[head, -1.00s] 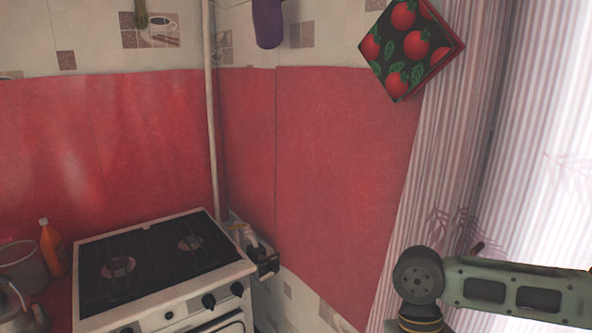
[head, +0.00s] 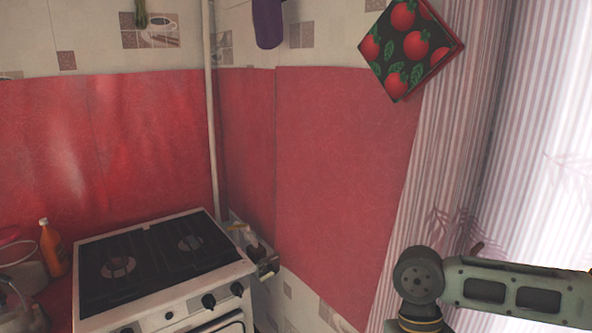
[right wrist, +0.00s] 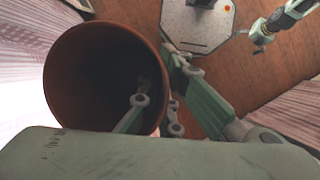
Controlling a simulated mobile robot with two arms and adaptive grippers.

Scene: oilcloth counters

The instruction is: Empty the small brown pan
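The small brown pan (right wrist: 62,62) fills the left of the right wrist view, its round mouth facing the camera. Its inside is dark, and I cannot tell what it holds. My right gripper (right wrist: 160,85) has one finger inside the pan and the other outside, with the wall pinched between them. The pan is up off the floor. The head view shows only my right arm, at lower right, not the gripper or the pan. My left gripper (right wrist: 260,36) is small at the upper right of the right wrist view; its fingers are too small to read.
A white stove (head: 160,262) with bare burners stands at lower left. An orange bottle (head: 52,248) and a pot (head: 28,272) are left of it. A striped curtain (head: 440,160) hangs at right. Wooden floor (right wrist: 135,12) lies below the pan.

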